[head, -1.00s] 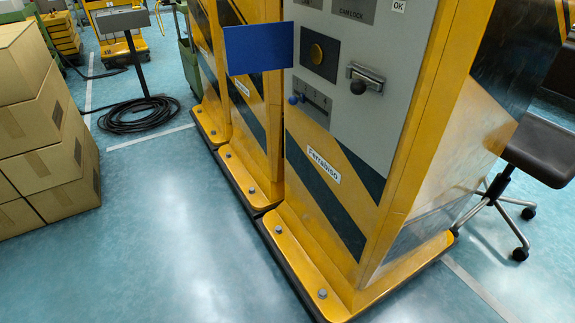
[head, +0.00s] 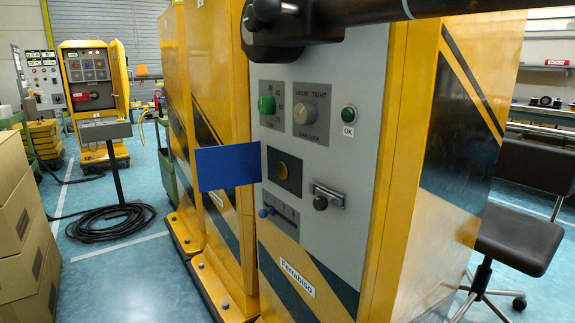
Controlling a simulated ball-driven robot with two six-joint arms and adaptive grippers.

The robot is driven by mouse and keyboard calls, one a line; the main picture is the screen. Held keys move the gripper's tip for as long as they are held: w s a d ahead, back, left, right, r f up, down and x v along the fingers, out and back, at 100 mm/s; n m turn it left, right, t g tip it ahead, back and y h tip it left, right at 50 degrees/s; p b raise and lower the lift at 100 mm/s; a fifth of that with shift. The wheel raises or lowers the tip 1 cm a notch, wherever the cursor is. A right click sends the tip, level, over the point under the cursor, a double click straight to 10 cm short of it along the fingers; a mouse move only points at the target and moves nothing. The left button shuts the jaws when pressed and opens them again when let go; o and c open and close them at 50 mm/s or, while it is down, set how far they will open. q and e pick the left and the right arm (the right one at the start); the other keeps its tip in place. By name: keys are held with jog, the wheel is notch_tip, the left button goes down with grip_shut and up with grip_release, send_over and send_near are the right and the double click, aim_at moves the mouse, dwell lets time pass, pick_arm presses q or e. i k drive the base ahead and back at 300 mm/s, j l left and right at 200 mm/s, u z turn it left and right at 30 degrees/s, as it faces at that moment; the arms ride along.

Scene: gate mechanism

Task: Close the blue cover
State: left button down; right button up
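The blue cover (head: 227,166) is a flat rectangular plate at the left edge of the grey control panel (head: 340,92). It stands open, sticking out to the left of the panel. To its right, a dark square recess with a round brass-coloured part (head: 283,171) is uncovered. A small latch with a black knob (head: 325,198) sits to the right of the recess.
The panel also carries a green button (head: 266,105), a cam lock dial (head: 306,114), an OK button (head: 349,114) and a slider (head: 279,215). Cardboard boxes (head: 25,240) stand left, a stool (head: 520,235) right.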

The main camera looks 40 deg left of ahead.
aim_at(225, 167)
jog(key=j+z, duration=1.05)
jog(key=j, duration=0.4)
jog(key=k+j+z, duration=0.15)
jog(key=j, duration=0.25)
jog(key=k+j, duration=0.1)
jog(key=j, duration=0.3)
jog(key=k+j+z, duration=0.15)
jog(key=j, duration=0.65)
jog(key=k+j+z, duration=0.1)
jog(key=j, duration=0.25)
jog(key=k+j+z, duration=0.1)
jog(key=j, duration=0.3)
jog(key=k, duration=0.1)
